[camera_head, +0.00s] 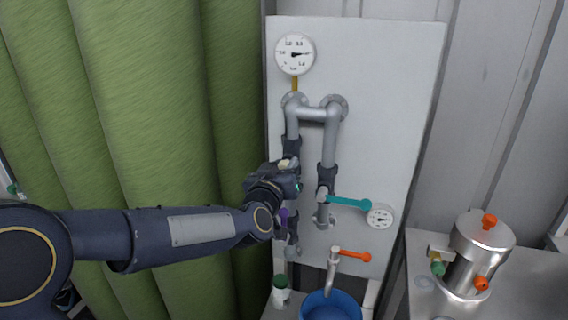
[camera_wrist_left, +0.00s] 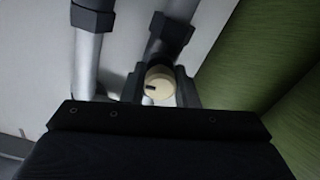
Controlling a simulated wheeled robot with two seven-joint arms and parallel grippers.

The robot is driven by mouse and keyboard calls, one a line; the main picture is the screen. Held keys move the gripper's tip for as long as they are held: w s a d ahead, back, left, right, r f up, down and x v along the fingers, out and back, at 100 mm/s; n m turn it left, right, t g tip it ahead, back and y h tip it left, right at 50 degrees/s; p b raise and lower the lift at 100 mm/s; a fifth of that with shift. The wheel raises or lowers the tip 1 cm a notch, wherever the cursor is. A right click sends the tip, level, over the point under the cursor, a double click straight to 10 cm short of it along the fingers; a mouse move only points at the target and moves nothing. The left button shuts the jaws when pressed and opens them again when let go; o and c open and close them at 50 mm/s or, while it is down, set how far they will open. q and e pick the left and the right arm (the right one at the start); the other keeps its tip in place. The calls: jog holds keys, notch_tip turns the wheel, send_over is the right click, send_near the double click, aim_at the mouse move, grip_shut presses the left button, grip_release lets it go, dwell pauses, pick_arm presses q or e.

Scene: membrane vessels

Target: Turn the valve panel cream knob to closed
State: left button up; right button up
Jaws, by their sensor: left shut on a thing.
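The cream knob (camera_wrist_left: 158,86) shows in the left wrist view, on a dark valve body with grey pipes around it. A dark mark sits at the left of its face. In the head view a small part of the cream knob (camera_head: 288,163) shows above my left gripper (camera_head: 294,177), which reaches the left pipe of the white valve panel (camera_head: 400,80). My right gripper is not in view.
A teal lever (camera_head: 348,202) and a lower gauge (camera_head: 380,217) are right of my gripper. An orange-handled tap (camera_head: 352,256) stands over a blue bucket (camera_head: 331,308). A steel vessel (camera_head: 482,250) stands on the right bench. Green curtain (camera_head: 150,90) fills the left.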

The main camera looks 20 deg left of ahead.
pick_arm(q)
jog(key=shift+f+m, duration=0.15)
jog(key=shift+m, duration=0.45)
jog(key=o, duration=1)
jog(key=shift+s, duration=0.15)
jog(key=s, duration=0.7)
jog(key=shift+s+a, duration=0.15)
jog(key=shift+s, duration=0.15)
jog(key=shift+s, duration=0.1)
